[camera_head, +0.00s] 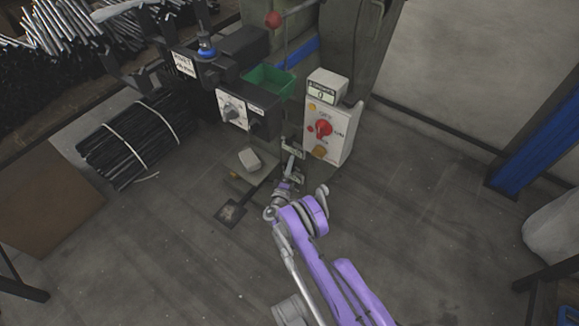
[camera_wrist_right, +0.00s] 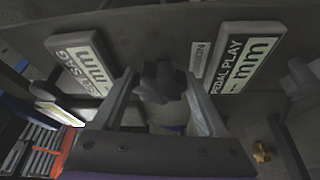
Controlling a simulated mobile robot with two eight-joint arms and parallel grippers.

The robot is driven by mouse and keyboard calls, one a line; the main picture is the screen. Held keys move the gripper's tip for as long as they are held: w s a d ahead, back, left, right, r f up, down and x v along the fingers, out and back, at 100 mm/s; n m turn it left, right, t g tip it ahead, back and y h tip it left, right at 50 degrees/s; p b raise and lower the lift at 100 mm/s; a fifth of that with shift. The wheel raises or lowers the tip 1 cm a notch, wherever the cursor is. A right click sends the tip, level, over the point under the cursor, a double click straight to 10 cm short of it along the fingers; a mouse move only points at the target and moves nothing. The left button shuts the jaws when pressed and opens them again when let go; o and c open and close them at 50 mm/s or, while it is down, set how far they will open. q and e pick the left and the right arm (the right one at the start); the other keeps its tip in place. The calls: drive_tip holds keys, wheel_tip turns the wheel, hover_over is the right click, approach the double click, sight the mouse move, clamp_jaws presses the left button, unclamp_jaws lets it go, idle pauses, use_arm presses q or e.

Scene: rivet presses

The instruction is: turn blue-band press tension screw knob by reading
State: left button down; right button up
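In the right wrist view a dark lobed knob (camera_wrist_right: 160,82) sits between my right gripper's (camera_wrist_right: 160,75) two grey fingertips. The fingers are spread wide; I cannot tell whether they touch the knob. Beside it are a plate reading "PEDAL PLAY mm" (camera_wrist_right: 244,62), a tilted plate with "SAG mm" (camera_wrist_right: 82,66), and a small label ending in "NSION" (camera_wrist_right: 200,58). In the head view my right gripper (camera_head: 291,168) is low at the foot of the press (camera_head: 350,35) with a blue band (camera_head: 297,53). The knob cannot be made out there. My left gripper is out of view.
A white control box (camera_head: 340,145) with a red knob (camera_head: 323,129) and a display stands right of my gripper. Another dark knob (camera_wrist_right: 298,78) and a brass knob (camera_wrist_right: 262,152) show in the wrist view.

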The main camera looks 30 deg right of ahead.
drive_tip(key=shift+o, duration=1.1)
drive_tip(key=shift+a, duration=0.1)
drive_tip(key=p+v, duration=0.2)
drive_tip(key=v, duration=0.8)
drive_tip(key=shift+s+a, duration=0.2)
